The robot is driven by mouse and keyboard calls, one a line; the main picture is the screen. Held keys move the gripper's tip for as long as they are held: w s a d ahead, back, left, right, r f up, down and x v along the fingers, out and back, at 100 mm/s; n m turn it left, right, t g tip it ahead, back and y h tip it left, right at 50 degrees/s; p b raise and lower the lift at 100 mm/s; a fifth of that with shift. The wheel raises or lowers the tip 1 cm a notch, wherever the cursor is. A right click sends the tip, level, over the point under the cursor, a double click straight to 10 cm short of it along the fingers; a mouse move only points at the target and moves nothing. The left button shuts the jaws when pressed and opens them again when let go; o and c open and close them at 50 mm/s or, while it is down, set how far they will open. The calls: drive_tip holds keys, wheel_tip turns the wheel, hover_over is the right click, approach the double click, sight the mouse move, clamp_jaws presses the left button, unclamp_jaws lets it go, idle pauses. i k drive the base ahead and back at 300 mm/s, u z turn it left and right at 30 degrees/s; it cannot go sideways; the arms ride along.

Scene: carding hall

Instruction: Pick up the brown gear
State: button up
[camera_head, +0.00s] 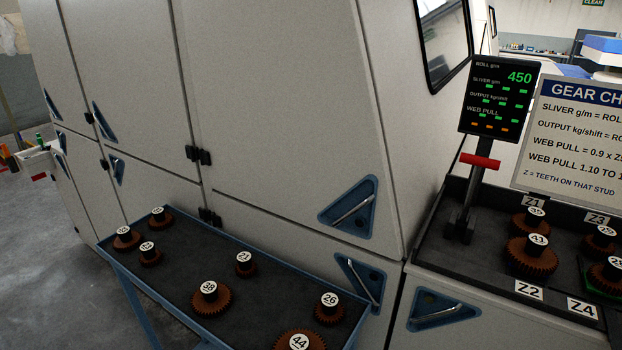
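Several brown toothed gears with dark hubs and round white number tags lie on a dark-topped blue trolley (150,301). Nearest are the gear tagged 44 (283,340), cut by the bottom edge, the gear tagged 26 (328,318) and the gear tagged 38 (203,309). A small gear (246,272) sits behind, and three more stand at the far left end, tags too small to read surely. More brown gears are on the machine's tray at right, including one tagged 41 (531,265). Which brown gear is meant cannot be told. My gripper is not in view.
The large grey machine (290,110) stands directly behind the trolley. Open grey floor (55,290) lies left of the trolley.

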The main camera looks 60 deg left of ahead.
sight(330, 312)
drive_tip(key=k, duration=0.75)
drive_tip(key=z, duration=2)
drive_tip(key=i, duration=1)
drive_tip(key=u, duration=4)
drive_tip(key=i, duration=1)
drive_tip(key=u, duration=0.05)
